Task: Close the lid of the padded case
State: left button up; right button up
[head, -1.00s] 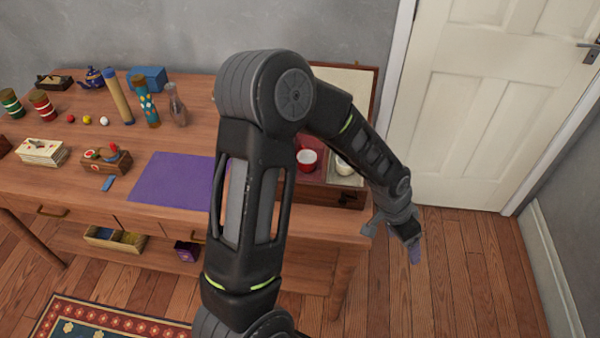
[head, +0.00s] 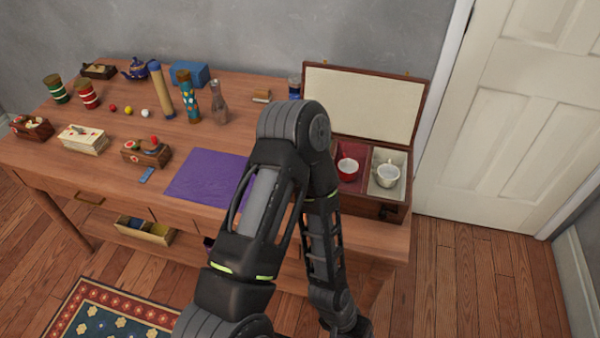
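The padded case (head: 395,208) stands at the right end of the table with its lid (head: 362,105) open, raised upright at the back and showing a cream lining. My other gripper is not in view.
A purple mat (head: 208,178) lies left of my arm.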

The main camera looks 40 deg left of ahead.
aim_at(378, 107)
jog(key=j+u, duration=0.2)
jog(key=u, duration=0.25)
jog(key=j+u, duration=0.15)
jog(key=u, duration=0.3)
